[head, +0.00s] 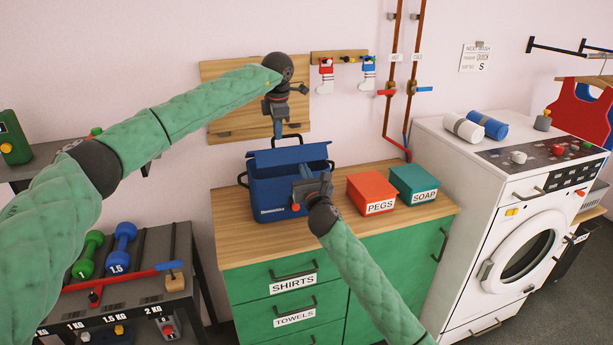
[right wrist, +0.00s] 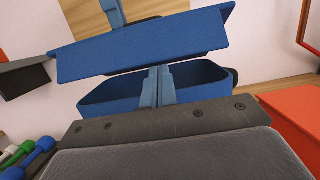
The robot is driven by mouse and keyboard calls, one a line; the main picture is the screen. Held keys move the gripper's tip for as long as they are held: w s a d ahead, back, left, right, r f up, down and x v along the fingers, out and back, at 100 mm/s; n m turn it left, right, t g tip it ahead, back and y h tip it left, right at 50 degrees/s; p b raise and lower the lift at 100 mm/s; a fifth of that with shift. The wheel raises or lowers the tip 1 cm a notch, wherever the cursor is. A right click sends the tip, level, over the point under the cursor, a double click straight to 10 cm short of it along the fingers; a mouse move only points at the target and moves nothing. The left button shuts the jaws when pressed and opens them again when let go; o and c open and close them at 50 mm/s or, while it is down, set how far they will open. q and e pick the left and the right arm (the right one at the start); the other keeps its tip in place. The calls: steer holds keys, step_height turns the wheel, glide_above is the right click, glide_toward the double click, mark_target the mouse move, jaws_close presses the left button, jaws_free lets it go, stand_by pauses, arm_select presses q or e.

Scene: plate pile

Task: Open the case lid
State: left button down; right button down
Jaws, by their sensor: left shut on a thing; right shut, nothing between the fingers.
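The blue case (head: 270,200) stands on the wooden counter, and its body also shows in the right wrist view (right wrist: 108,95). Its blue lid (head: 288,154) is raised and tilted above the body, leaving a gap at the front; the lid spans the right wrist view too (right wrist: 145,45). My left gripper (head: 278,132) is above the lid, shut on its black handle (head: 290,138). My right gripper (head: 299,190) is shut and empty at the case's front; its blue fingers (right wrist: 158,78) show together below the lid's edge. The case's inside is mostly hidden.
A red PEGS box (head: 370,190) and a teal SOAP box (head: 414,182) stand right of the case on the counter (head: 240,250). A wooden board (head: 225,75) leans on the wall behind. A washing machine (head: 470,200) is at the right, a dumbbell rack (head: 130,280) at the left.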

mark_target(299, 153)
steer(key=shift+x, duration=3)
arm_select(q)
steer(key=shift+f, duration=0.15)
arm_select(e)
steer(key=shift+w+r, duration=0.35)
steer(key=shift+r, duration=0.5)
arm_select(q)
steer(key=shift+f, duration=0.1)
arm_select(e)
steer(key=shift+a+r, duration=0.1)
arm_select(q)
steer(key=c, duration=1.5)
jaws_free()
steer(key=shift+s, duration=0.1)
steer(key=shift+r, duration=0.25)
arm_select(e)
steer(key=shift+f, duration=0.25)
